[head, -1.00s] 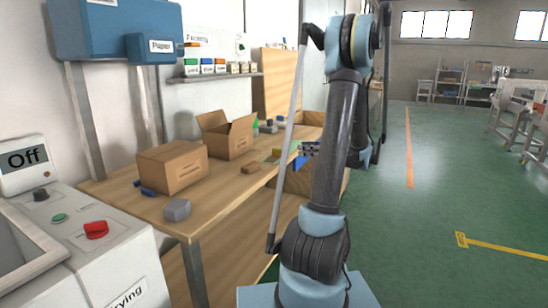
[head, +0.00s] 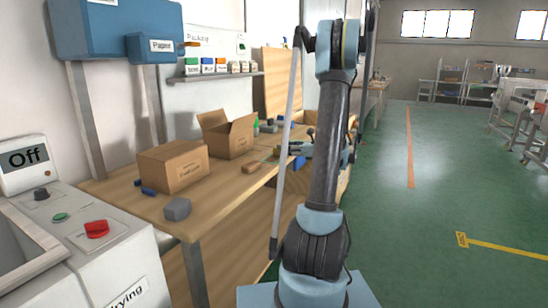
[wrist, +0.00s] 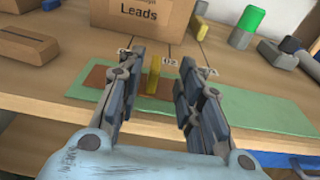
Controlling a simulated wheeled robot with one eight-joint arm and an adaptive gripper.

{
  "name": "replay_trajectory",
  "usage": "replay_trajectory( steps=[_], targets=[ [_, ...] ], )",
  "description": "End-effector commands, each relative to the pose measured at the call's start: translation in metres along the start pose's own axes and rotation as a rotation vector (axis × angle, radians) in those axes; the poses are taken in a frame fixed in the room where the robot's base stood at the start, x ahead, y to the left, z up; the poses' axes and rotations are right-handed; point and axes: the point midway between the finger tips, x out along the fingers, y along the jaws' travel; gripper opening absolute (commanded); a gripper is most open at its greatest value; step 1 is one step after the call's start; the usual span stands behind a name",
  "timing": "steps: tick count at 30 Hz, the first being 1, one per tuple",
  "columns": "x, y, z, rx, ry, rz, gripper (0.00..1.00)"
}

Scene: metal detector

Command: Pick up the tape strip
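A small yellow strip (wrist: 153,76), which looks like the tape strip, shows between my fingers in the wrist view. It lies over a brown flat piece (wrist: 103,76) on a green mat (wrist: 258,108). My gripper (wrist: 160,58) is open, with one finger left of the yellow strip and one right of it. I see no contact, and the height of the fingers above it is hard to tell. In the head view my gripper (head: 292,150) is over the workbench, small and partly hidden by my arm; the strip cannot be made out there.
A cardboard box marked Leads (wrist: 143,16) stands just beyond the fingertips. A brown block (wrist: 27,45) lies left, and a green-and-grey item (wrist: 247,25) stands right. The wooden workbench (head: 222,195) has a closed box (head: 172,166) and an open box (head: 228,134).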

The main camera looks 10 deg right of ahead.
Motion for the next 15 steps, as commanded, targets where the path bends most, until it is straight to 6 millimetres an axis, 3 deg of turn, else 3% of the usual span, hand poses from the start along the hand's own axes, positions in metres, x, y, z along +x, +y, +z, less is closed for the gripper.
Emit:
replay_trajectory(
  steps=[9, 15],
  targets=[
    [0.040, 0.004, -0.002, -0.001, 0.000, 0.004, 0.33],
    [0.045, 0.004, -0.002, 0.000, 0.000, 0.000, 0.33]
  ],
)
